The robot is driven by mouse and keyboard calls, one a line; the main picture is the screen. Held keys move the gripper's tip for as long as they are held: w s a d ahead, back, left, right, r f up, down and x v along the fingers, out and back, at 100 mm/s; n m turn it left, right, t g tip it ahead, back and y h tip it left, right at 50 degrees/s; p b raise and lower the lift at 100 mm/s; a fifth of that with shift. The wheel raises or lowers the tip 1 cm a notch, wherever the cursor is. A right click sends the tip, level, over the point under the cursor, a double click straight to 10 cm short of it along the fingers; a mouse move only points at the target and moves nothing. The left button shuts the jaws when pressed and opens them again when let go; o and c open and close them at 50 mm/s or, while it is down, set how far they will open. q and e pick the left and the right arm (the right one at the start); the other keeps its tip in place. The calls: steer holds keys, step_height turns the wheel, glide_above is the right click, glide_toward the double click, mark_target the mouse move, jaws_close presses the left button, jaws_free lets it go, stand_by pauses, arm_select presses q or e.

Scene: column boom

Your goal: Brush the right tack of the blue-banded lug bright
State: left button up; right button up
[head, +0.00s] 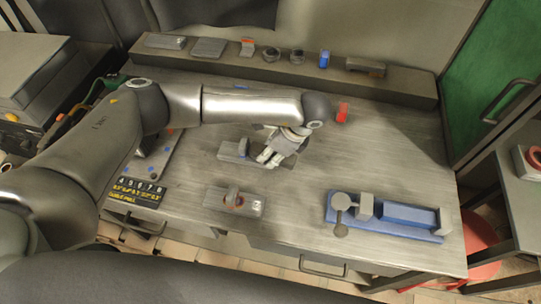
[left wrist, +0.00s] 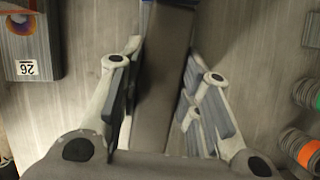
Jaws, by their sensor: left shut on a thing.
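My left gripper (head: 275,155) is low over the middle of the bench. It also shows in the left wrist view (left wrist: 163,105), its two padded fingers on either side of a long grey bar (left wrist: 163,60), shut on it. A blue part (left wrist: 165,3) shows at the bar's far end, cut by the frame edge. In the head view a grey block (head: 231,151) with a small blue mark lies just left of the fingers, partly hidden. Which piece is the blue-banded lug, and its right tack, I cannot tell. A lug (head: 222,202) with a raised ring and a number tag sits nearer me, apart from the gripper.
A blue fixture (head: 385,217) stands at the bench's front right. A shelf (head: 215,65) along the back holds several small items. A numbered black-and-yellow strip (head: 137,191) lies at the left.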

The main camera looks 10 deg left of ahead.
arm_select(q)
steer(key=shift+w, duration=0.55)
steer(key=shift+s, duration=0.65)
steer(key=shift+r, duration=0.1)
steer(key=shift+p+v, duration=1.25)
steer(key=shift+v, duration=1.85)
steer(key=shift+w+a, duration=0.15)
steer(key=shift+w, duration=0.05)
steer(key=shift+a, duration=0.1)
